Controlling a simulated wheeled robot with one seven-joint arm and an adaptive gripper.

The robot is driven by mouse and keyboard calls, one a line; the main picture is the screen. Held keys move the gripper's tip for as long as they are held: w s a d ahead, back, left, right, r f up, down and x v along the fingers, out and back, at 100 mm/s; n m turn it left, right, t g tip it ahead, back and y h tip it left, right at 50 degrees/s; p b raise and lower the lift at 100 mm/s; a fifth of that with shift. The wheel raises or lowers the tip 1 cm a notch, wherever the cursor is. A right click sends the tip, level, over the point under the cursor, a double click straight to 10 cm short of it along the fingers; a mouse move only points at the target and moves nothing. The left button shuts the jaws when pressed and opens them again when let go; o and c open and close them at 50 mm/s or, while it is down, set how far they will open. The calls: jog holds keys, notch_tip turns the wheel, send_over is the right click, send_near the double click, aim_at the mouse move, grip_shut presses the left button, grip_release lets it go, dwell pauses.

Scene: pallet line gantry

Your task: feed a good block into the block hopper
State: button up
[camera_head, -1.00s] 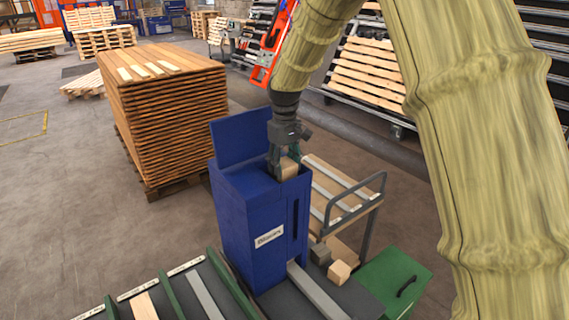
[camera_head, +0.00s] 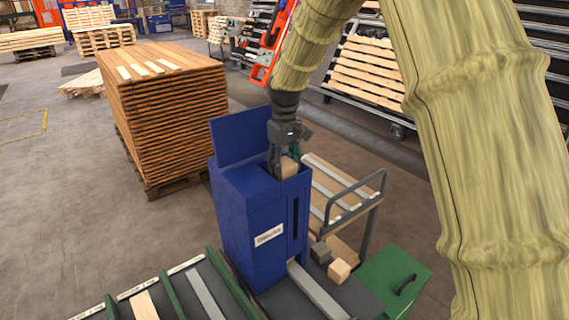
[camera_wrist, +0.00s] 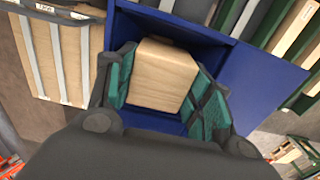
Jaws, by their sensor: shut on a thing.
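My gripper (camera_head: 285,165) is shut on a pale wooden block (camera_head: 289,167) at the open top of the blue block hopper (camera_head: 250,238). In the wrist view the block (camera_wrist: 162,76) sits between the green finger pads, with the blue walls of the hopper (camera_wrist: 240,75) around and beyond it. The block looks clean on the faces that show. How deep it sits in the opening is hard to tell. Two more blocks lie beside the hopper's foot: a pale one (camera_head: 339,271) and a greyish, darker one (camera_head: 320,252).
The hopper's blue lid (camera_head: 240,135) stands open at its back left. A green box with a handle (camera_head: 398,278) is at the lower right. A cart with a grey rail (camera_head: 358,197) stands behind the hopper. A tall stack of boards (camera_head: 170,125) is at the left.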

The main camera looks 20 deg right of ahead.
jog(key=shift+f, duration=0.8)
dwell(1.1)
jog(key=o, duration=1.1)
jog(key=shift+r, duration=0.15)
notch_tip(320, 180, up, 12)
jog(key=shift+f, duration=0.15)
dwell(0.5)
